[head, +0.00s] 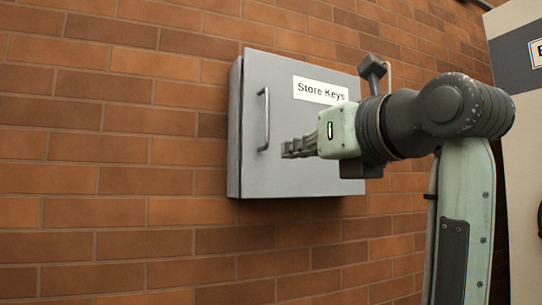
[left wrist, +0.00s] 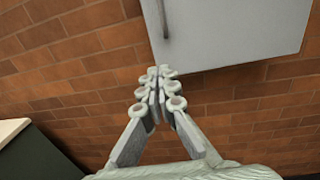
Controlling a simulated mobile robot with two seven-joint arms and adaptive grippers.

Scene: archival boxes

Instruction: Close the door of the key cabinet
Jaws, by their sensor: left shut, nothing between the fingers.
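The grey key cabinet (head: 235,130) hangs on the brick wall, with a white "Store Keys" label (head: 319,90) on its door (head: 285,178). The door looks flush or nearly flush with the cabinet body; a small gap cannot be ruled out. Its upright bar handle (head: 265,120) is near the left edge. My left gripper (head: 287,149) is shut and empty, in front of the door, right of and slightly below the handle in the head view. In the left wrist view its fingertips (left wrist: 160,72) are together near the door's edge (left wrist: 235,45). Contact with the door cannot be told. My right gripper is out of view.
The brick wall (head: 100,150) is bare left of and below the cabinet. A pale cabinet-like thing with a dark band (head: 515,60) stands at the far right. In the left wrist view, a light-topped dark surface (left wrist: 15,130) shows at the lower left.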

